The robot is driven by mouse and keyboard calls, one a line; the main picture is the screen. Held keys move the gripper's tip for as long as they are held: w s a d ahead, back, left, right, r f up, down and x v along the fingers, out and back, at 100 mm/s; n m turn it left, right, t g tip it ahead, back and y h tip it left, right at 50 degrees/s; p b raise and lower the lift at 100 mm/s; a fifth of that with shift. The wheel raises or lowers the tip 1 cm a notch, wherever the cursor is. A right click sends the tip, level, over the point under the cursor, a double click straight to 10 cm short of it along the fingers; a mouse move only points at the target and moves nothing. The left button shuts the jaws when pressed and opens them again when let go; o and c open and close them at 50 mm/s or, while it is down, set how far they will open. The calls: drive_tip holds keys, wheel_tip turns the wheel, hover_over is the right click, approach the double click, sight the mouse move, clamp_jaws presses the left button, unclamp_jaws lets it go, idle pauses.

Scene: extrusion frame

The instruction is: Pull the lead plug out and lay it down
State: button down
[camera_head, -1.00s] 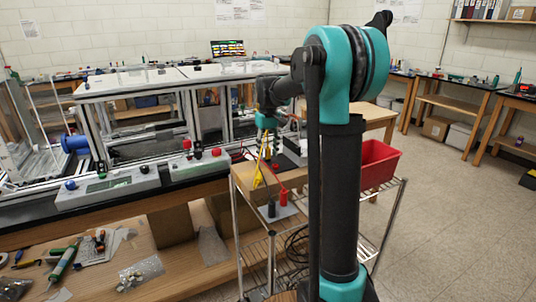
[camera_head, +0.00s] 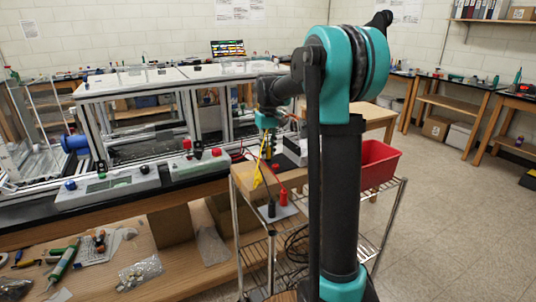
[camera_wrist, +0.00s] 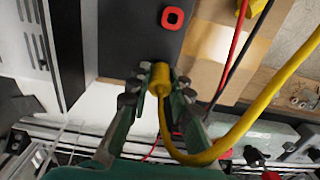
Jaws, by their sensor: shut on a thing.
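The yellow lead plug (camera_wrist: 160,78) is between the fingertips of my gripper (camera_wrist: 160,90) in the wrist view. The gripper is shut on it, one green-grey finger on each side. The yellow cable (camera_wrist: 215,150) runs from the plug in a loop to the right. The plug's far end lies over the dark panel (camera_wrist: 120,35) near its lower edge; I cannot tell whether it is seated in a socket. In the head view, the wrist (camera_head: 268,119) is above the cart and the yellow cable (camera_head: 258,176) hangs below it; the fingertips are too small to make out.
A red socket (camera_wrist: 172,17) sits on the dark panel. Red and black leads run beside the yellow one. In the head view, a cardboard box (camera_head: 290,180), a red bin (camera_head: 378,162) and red and black posts (camera_head: 283,197) are on the cart. The framed bench (camera_head: 150,95) stands left.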

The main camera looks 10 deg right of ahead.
sight(268, 148)
drive_tip(key=shift+r, duration=2.9)
